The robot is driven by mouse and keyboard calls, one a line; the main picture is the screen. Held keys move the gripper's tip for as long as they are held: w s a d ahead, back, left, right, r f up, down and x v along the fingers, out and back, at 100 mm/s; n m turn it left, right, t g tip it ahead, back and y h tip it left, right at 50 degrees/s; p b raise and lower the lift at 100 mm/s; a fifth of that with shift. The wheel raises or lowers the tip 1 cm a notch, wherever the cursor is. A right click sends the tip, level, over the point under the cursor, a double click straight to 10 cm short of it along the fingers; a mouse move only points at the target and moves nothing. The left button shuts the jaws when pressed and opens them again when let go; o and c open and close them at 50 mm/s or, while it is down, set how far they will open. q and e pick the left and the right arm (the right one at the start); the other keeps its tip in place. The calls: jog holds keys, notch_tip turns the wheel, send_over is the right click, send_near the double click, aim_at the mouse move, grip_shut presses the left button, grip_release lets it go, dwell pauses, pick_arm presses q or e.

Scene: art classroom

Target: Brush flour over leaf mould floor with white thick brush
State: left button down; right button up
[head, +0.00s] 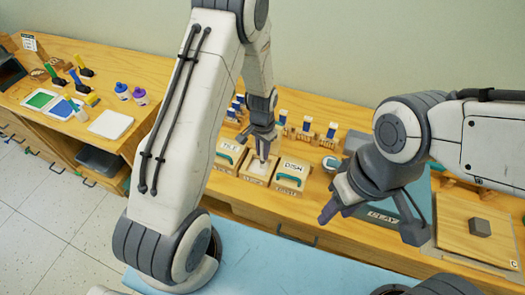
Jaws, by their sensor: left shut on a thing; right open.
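My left gripper (264,140) reaches down over the middle of a row of wooden mould boxes. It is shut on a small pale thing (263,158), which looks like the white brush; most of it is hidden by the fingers. Its lower end is at or just above the middle box (252,180), and I cannot tell if it touches. This box's floor is pale, and its label is partly covered; any leaf shape or flour is too small to make out.
The TILE box (226,160) stands left and the DISH box (290,181) right of the middle box. Several white-and-blue tools (306,130) stand behind. A clay board (470,245) with a grey block (479,227) lies right. Paints and bottles (122,90) stand far left.

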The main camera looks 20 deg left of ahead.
pick_arm(q)
jog(key=shift+r+p, duration=3)
jog(key=shift+r, duration=0.95)
jog(key=shift+f, duration=0.15)
